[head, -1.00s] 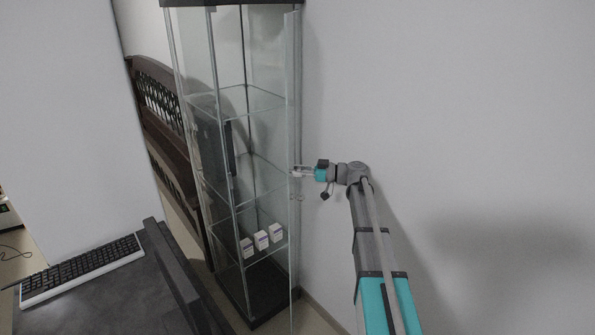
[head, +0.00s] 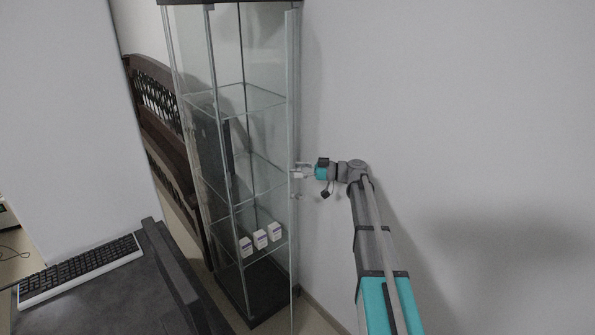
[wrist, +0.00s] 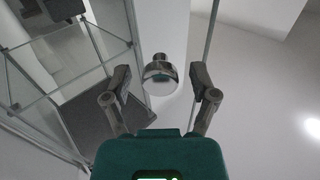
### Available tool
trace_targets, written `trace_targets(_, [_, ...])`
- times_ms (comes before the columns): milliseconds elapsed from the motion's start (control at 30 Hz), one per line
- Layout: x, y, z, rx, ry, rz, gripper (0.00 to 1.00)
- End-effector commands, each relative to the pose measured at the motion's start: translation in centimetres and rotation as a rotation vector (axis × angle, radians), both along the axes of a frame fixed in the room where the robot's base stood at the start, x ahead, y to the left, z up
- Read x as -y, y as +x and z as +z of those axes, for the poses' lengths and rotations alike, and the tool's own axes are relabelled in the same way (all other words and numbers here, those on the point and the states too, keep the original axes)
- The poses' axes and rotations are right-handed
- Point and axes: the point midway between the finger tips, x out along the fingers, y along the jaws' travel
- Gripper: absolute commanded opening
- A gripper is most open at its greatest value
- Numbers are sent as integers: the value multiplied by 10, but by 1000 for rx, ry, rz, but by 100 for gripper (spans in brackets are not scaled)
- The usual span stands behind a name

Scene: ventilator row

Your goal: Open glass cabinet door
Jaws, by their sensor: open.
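The tall glass cabinet (head: 228,195) stands at centre-left in the head view. Its glass door (head: 294,235) is swung out from the cabinet and appears nearly edge-on as a narrow strip at the right. My gripper (head: 301,170) is at the door's edge at about mid height. In the wrist view, a shiny round door knob (wrist: 160,72) lies between the spread fingers of my gripper (wrist: 160,80). The fingers are open, with a gap on both sides of the knob. Whether the fingertips reach past the knob is hard to tell.
Several small white boxes (head: 260,239) stand on a low cabinet shelf. A dark desk (head: 110,300) with a keyboard (head: 80,270) is at the lower left. A dark wooden bench (head: 160,120) stands behind the cabinet. A bare wall (head: 450,120) fills the right side.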

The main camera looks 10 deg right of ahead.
Motion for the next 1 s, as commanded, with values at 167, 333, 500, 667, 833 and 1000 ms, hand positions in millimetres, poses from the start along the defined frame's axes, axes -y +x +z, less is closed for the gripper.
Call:
trace_targets(167, [1,0,0,0,0,0,76])
trace_targets(333, [6,-2,0,0,0,0,76])
trace_targets(500, [21,-5,0,0,0,-2,76])
trace_targets(667, [38,-10,0,0,0,-2,76])
trace_targets(833, [56,-16,0,0,0,0,76])
trace_targets(1000, [70,-19,0,0,-1,-1,76])
